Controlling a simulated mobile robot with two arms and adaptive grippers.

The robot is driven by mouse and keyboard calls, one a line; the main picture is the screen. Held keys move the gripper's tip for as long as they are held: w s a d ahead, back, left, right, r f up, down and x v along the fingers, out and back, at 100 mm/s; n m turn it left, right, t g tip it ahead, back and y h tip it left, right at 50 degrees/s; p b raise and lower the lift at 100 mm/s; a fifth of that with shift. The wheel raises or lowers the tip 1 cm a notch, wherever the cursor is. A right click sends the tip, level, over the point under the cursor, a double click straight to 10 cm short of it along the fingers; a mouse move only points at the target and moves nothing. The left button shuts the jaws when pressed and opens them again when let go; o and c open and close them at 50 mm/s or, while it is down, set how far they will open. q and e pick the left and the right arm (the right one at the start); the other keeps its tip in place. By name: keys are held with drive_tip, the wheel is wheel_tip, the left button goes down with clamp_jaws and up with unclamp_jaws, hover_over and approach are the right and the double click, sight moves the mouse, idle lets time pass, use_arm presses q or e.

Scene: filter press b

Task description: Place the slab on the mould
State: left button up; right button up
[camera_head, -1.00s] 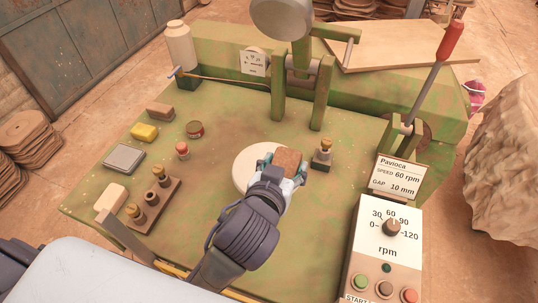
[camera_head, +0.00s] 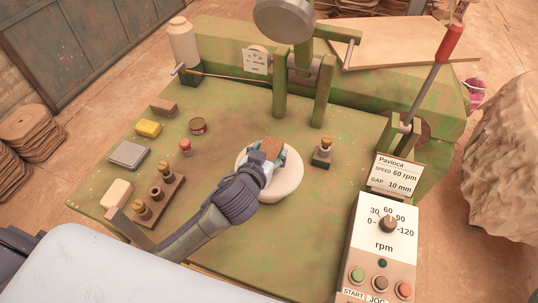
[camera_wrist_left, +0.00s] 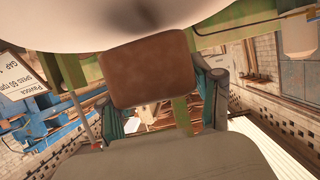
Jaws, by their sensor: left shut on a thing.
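A small brown slab (camera_head: 271,148) is held between the fingers of my left gripper (camera_head: 269,157), which is shut on it. The white round mould (camera_head: 291,182) stands on the green bench, and the slab and gripper are over its upper middle in the head view. The gripper hides part of the mould. In the left wrist view the slab (camera_wrist_left: 148,70) lies between the two fingers, close to the pale mould surface (camera_wrist_left: 110,22). I cannot tell whether slab and mould touch. My right gripper is not in view.
A small block with a brass-topped peg (camera_head: 322,152) stands right of the mould. The press frame (camera_head: 322,90) rises behind, the control panel (camera_head: 381,243) at right.

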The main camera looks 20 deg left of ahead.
use_arm(q)
drive_tip(key=shift+f, duration=0.95)
drive_tip(key=shift+f, duration=0.2)
drive_tip(key=o, duration=1.5)
drive_tip(key=shift+c, duration=0.2)
drive_tip(key=shift+o, duration=0.4)
drive_tip(key=shift+s+r, duration=0.1)
drive_tip(key=shift+r, duration=0.1)
drive_tip(key=b+v, duration=0.2)
drive_tip(key=v, duration=1)
